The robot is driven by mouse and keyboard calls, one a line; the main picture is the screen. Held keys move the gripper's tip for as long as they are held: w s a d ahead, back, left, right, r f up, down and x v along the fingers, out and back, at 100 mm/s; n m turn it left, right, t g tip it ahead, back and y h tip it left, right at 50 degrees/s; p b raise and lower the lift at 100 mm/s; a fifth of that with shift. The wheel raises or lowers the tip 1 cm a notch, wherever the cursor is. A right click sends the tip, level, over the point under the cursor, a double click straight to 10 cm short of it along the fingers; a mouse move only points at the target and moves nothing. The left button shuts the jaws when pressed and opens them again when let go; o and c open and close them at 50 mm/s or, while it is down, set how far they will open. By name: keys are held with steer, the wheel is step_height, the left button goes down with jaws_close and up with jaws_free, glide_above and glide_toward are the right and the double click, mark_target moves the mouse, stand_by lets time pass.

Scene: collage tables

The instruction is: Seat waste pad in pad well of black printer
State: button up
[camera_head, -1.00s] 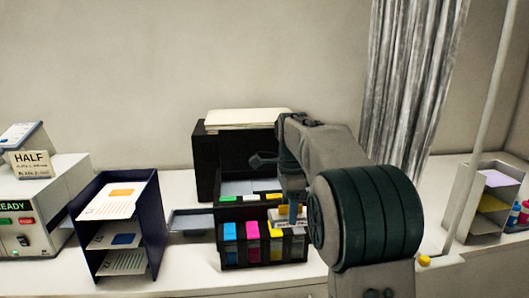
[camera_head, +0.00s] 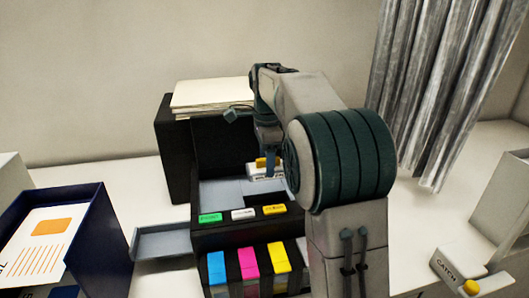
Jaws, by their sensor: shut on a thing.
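The black printer (camera_head: 170,148) stands in the middle of the white table, with a stack of pale paper on top. Its open front bay has a grey floor (camera_head: 213,191), with green, white and yellow tabs along its front edge. My gripper (camera_head: 268,158) points down over the right of this bay, shut on the waste pad (camera_head: 256,174), a small white block with a yellow grip and dark lettering. The pad is at the back right of the bay. My own arm hides the bay's right side, and I cannot tell whether the pad touches the floor.
Cyan, magenta and yellow cartridges (camera_head: 248,263) stand in the printer's front. A grey tray (camera_head: 172,241) sticks out at its left. A dark blue paper rack (camera_head: 92,226) stands left. A white block marked CATCH (camera_head: 447,265) with a yellow knob is at the lower right.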

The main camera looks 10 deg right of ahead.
steer(key=shift+s+f+b, duration=0.2)
steer(key=shift+f+b, duration=0.5)
steer(key=shift+f, duration=0.05)
step_height(320, 180, down, 5)
steer(key=b, duration=0.4)
steer(key=shift+d+b, duration=0.1)
steer(key=shift+b, duration=0.2)
steer(key=shift+f+b, duration=0.45)
steer(key=shift+f, duration=0.75)
steer(key=o, duration=1.1)
steer(key=shift+w, duration=0.15)
steer(key=shift+f, duration=0.1)
steer(key=shift+w+r, duration=0.1)
steer(key=shift+r, duration=0.45)
step_height(320, 180, up, 13)
steer(key=shift+f+p, duration=0.1)
steer(key=shift+p, duration=0.35)
